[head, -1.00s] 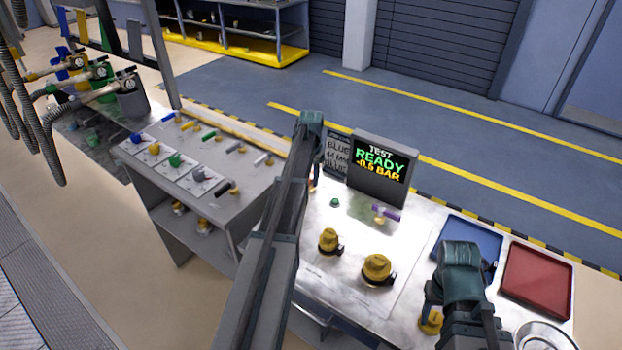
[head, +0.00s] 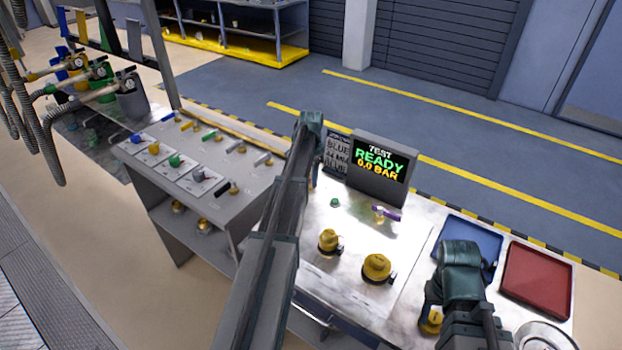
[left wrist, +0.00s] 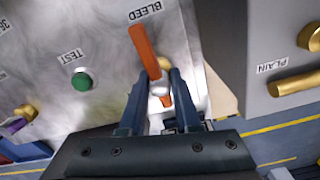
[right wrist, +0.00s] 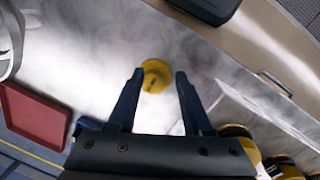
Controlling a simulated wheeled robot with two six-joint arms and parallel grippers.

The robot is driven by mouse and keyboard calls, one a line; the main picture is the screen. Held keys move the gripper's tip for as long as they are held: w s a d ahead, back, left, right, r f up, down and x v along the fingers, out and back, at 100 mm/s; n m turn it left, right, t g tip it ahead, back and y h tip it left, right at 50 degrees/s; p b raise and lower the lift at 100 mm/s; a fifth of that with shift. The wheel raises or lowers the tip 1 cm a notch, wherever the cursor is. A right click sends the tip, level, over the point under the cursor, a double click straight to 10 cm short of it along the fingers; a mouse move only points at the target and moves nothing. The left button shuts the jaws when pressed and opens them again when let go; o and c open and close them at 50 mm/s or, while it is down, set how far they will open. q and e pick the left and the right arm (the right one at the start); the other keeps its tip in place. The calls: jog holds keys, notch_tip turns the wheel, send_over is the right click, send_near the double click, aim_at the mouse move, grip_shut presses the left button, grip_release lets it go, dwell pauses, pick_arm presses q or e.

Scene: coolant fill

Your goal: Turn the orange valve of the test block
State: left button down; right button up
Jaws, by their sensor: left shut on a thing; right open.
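The orange valve (left wrist: 144,50) is a long flat lever on the test block's bright metal top, beside the label BLEED, in the left wrist view. My left gripper (left wrist: 158,80) is shut on it near its pivot, with one finger on each side. In the head view my left arm hides most of the valve. The test display (head: 381,165) reads READY and 0.0 BAR in the head view. My right gripper (right wrist: 158,80) is open and empty, above a round yellow cap (right wrist: 155,66) on the bench.
A green TEST button (left wrist: 82,80) and a purple-handled valve (head: 386,212) are near the orange valve. Two yellow caps, one here (head: 376,267), stand in front. A blue tray (head: 466,237) and a red tray (head: 538,279) lie at the right. A valve panel (head: 190,160) stands left.

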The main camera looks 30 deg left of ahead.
pick_arm(q)
jog(key=c, duration=0.6)
grip_release()
notch_tip(320, 180, up, 14)
jog(key=p, duration=1.3)
jog(key=shift+f+p, duration=0.1)
jog(key=shift+p, duration=0.3)
